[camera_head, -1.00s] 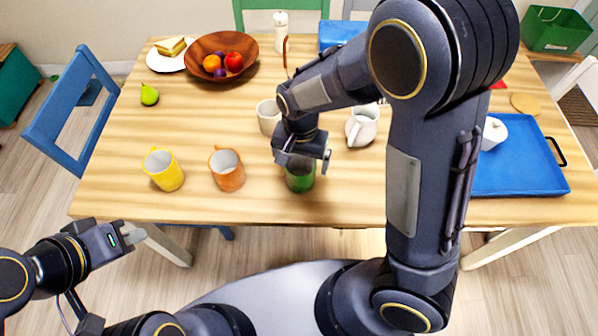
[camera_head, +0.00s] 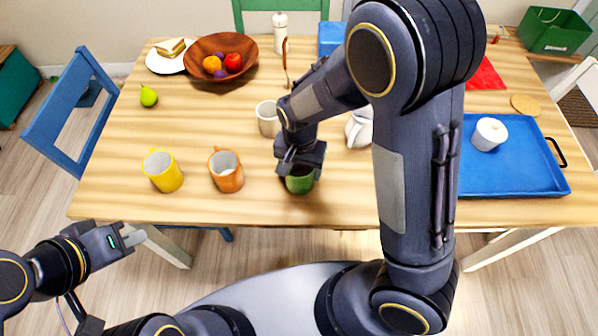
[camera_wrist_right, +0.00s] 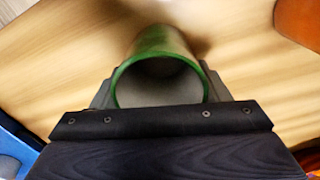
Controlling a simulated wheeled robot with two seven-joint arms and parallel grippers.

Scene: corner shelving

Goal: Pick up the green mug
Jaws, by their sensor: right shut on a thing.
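The green mug (camera_head: 299,184) stands upright near the table's front edge, partly hidden by my right gripper. My right gripper (camera_head: 300,172) is down at the mug's rim and shut on it. In the right wrist view the mug (camera_wrist_right: 160,42) sits with its open mouth facing the camera, between the right gripper's fingers (camera_wrist_right: 160,95). Its handle is not visible. I cannot tell whether the mug has left the tabletop. My left gripper (camera_head: 135,238) is off the table's front left corner, away from the mug; its fingertips look close together.
An orange mug (camera_head: 227,173) and a yellow mug (camera_head: 163,172) stand left of the green mug. A white mug (camera_head: 268,120) and a white pitcher (camera_head: 358,130) stand behind it. A blue tray (camera_head: 510,182) lies at the right.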

